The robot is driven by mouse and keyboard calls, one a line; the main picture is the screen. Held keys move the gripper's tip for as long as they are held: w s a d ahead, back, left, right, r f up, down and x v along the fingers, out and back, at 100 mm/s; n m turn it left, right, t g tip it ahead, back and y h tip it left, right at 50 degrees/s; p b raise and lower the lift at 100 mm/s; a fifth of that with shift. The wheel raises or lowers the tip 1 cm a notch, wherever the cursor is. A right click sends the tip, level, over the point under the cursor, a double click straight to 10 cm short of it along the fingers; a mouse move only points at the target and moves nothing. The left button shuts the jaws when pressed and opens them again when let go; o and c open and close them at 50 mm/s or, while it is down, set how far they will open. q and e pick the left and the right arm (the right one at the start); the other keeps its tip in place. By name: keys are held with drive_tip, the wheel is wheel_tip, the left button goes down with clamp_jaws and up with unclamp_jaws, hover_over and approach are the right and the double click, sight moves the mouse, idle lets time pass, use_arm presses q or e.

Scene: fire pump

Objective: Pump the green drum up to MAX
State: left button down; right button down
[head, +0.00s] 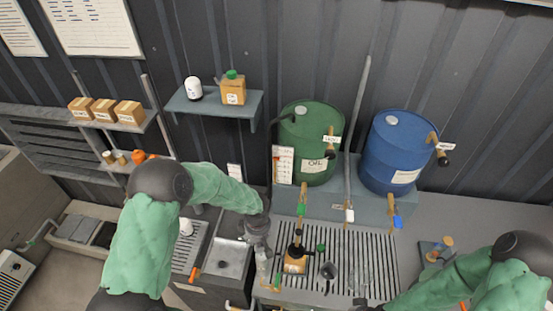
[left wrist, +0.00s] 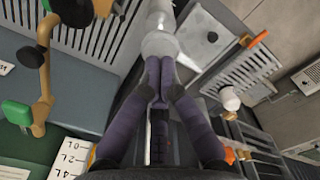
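The green drum (head: 322,122) stands on a raised grey shelf, labelled OIL, with a white scale (head: 283,165) at its left side. The scale's level is too small to read. A tap with a green handle (head: 301,209) is below it; that handle also shows in the left wrist view (left wrist: 16,112). My left gripper (head: 262,247) is at the bench's left edge, in front of and below the drum. Its fingers are nearly together, closed on a pale, glassy object (left wrist: 160,42) at their tips. My right gripper (head: 362,303) is partly cut off at the bottom edge, its fingers unclear.
A blue drum (head: 392,150) stands right of the green one, with a blue-handled tap (head: 397,221). A tan container with a black top (head: 295,262) stands on the slatted bench (head: 375,255). A metal sink (head: 228,258) lies left. A wall shelf (head: 205,103) holds two containers.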

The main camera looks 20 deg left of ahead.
sight(261, 251)
use_arm(q)
drive_tip(key=shift+f, duration=0.2)
drive_tip(key=shift+s+f, duration=0.1)
drive_tip(key=shift+f, duration=3.2)
drive_tip(key=shift+r, duration=3.5)
drive_tip(key=shift+r, duration=0.1)
drive_tip(key=shift+r, duration=0.65)
wheel_tip(261, 251, up, 4)
drive_tip(key=shift+r, duration=0.25)
